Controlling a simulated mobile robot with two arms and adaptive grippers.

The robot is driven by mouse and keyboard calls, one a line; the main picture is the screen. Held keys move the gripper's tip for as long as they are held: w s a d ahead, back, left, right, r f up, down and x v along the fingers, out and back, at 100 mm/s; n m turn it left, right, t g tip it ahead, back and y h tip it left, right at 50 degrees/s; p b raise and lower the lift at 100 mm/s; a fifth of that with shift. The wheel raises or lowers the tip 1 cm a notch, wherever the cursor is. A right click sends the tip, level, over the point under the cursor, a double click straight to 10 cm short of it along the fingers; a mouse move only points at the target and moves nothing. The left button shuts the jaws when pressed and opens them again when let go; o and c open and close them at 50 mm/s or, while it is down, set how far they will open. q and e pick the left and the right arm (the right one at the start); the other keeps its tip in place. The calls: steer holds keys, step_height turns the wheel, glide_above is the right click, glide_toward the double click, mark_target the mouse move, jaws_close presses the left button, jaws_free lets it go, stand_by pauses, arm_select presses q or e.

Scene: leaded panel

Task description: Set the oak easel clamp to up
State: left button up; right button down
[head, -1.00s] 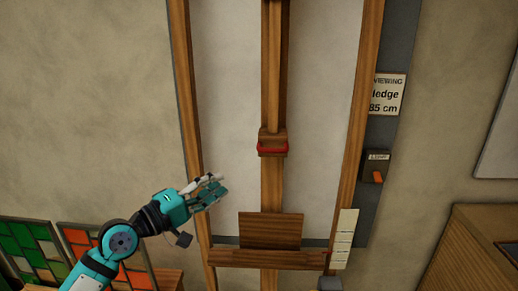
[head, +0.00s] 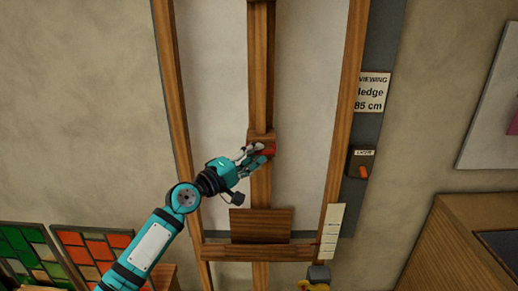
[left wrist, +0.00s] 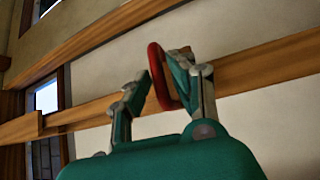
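The oak easel (head: 262,60) stands against the wall, with a wooden clamp block (head: 260,136) on its central mast. The clamp's red handle (head: 268,150) shows at the block's lower front, partly hidden by my left gripper (head: 258,156). In the left wrist view the red handle (left wrist: 158,78) is a loop lying between the fingers, close against the right-hand one. My left gripper (left wrist: 157,78) is open, its fingers apart; whether one touches the loop I cannot tell. My right gripper is not in view.
A wooden ledge (head: 260,252) with a small board (head: 260,225) crosses the mast below. A light switch (head: 361,163) with an orange lever and a sign (head: 372,92) are at the right. Coloured glass panels (head: 92,250) stand lower left. A wooden cabinet (head: 470,235) is lower right.

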arm_select(q)
steer(key=shift+w+d+r, duration=0.1)
steer(key=shift+w+d, duration=0.35)
steer(key=shift+d, duration=0.15)
jaws_close()
